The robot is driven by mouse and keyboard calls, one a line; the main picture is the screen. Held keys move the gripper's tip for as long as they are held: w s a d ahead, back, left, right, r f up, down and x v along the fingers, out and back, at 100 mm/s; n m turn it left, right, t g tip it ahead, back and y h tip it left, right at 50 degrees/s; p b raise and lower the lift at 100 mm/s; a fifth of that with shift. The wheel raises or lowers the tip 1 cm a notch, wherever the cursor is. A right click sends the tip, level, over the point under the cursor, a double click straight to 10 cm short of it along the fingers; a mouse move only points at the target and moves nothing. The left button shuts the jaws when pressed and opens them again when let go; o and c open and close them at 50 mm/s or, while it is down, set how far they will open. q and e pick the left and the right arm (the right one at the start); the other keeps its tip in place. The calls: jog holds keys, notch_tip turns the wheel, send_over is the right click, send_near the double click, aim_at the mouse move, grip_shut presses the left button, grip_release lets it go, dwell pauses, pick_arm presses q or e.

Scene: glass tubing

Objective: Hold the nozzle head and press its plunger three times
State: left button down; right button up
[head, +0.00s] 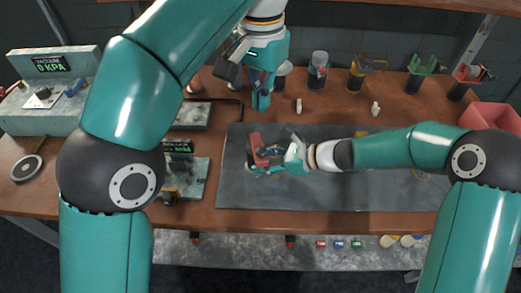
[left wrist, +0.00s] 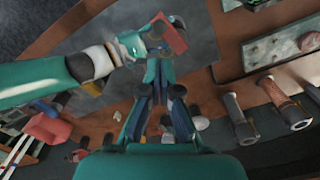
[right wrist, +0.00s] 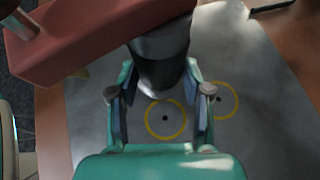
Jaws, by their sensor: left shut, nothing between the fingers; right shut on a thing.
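The nozzle head has a dull red block-shaped body (right wrist: 90,40) and a dark grey round part (right wrist: 165,65) in the right wrist view. My right gripper (right wrist: 160,100) is shut on this grey part, above the mat. In the head view the red body (head: 256,148) shows at the right gripper (head: 272,160). My left gripper (head: 261,100) is shut and empty, pointing down behind the nozzle head and apart from it. In the left wrist view its fingertips (left wrist: 158,60) are together, with the red body (left wrist: 170,36) beyond them. I cannot make out the plunger clearly.
A dark grey mat (head: 330,195) covers the middle of the brown bench. Yellow rings (right wrist: 165,119) mark it. Several holders and a glass jar (head: 318,70) stand along the back. A pink bin (head: 495,118) is at right, a vacuum gauge unit (head: 50,62) at left.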

pick_arm(q)
jog(key=shift+r, duration=0.95)
pick_arm(e)
jog(key=o, duration=0.9)
jog(key=shift+o, duration=0.2)
jog(key=v, duration=1)
jog(key=shift+d, duration=0.3)
jog(key=shift+s+d+r, duration=0.2)
jog(key=shift+d+r, duration=0.15)
jog(key=shift+d, duration=0.25)
